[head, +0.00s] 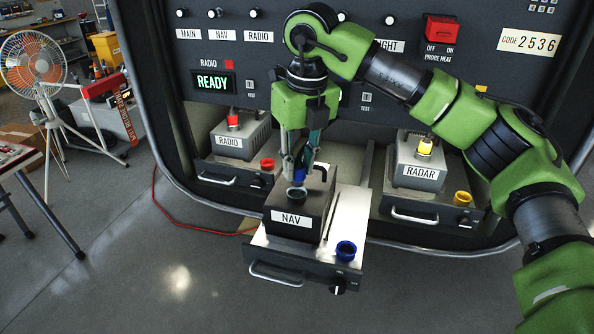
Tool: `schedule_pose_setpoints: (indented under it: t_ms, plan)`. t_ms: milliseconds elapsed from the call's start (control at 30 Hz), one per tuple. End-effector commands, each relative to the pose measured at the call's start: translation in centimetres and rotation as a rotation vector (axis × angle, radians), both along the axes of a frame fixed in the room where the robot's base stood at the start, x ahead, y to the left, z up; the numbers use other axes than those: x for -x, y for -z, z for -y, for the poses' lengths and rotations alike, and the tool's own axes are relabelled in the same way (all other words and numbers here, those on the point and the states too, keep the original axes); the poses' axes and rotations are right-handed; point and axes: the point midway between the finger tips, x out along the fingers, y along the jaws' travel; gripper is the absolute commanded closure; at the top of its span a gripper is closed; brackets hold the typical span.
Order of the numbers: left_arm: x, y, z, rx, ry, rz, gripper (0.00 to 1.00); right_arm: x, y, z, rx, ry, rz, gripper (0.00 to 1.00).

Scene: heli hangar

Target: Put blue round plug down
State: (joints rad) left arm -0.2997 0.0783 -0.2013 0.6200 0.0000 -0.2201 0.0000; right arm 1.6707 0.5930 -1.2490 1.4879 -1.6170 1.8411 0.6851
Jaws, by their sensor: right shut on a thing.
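My right gripper (297,172) points down over the NAV box (303,212) and is shut on a small blue thing, which looks like the blue round plug (299,176). The fingers hide most of the plug. Below it is a round grey socket (296,193) on top of the NAV box; I cannot tell whether the plug touches it. The NAV box sits on a pulled-out metal tray (345,218). A blue round cup (346,251) stands at the tray's front right. My left gripper is not in view.
The RADIO box (243,139) and a red cup (267,164) are on the left tray. The RADAR box (417,168) and a yellow cup (462,198) are on the right tray. The NAV tray has bare metal right of the box.

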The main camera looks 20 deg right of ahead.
Motion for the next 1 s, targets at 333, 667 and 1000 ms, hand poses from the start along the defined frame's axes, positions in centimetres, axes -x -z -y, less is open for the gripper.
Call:
schedule_pose_setpoints:
  t_ms: [333, 667, 1000]
  plan:
    - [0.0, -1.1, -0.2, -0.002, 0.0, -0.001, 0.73, -1.5, 2.7, 0.2, 0.001, -0.001, -0.004, 1.0]
    - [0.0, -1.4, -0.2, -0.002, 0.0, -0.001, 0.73, -1.5, 4.8, 0.1, -0.001, 0.0, 0.002, 1.0]
    - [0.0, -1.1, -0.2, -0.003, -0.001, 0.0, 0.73, -1.4, 5.1, 0.1, -0.001, 0.0, 0.001, 0.62]
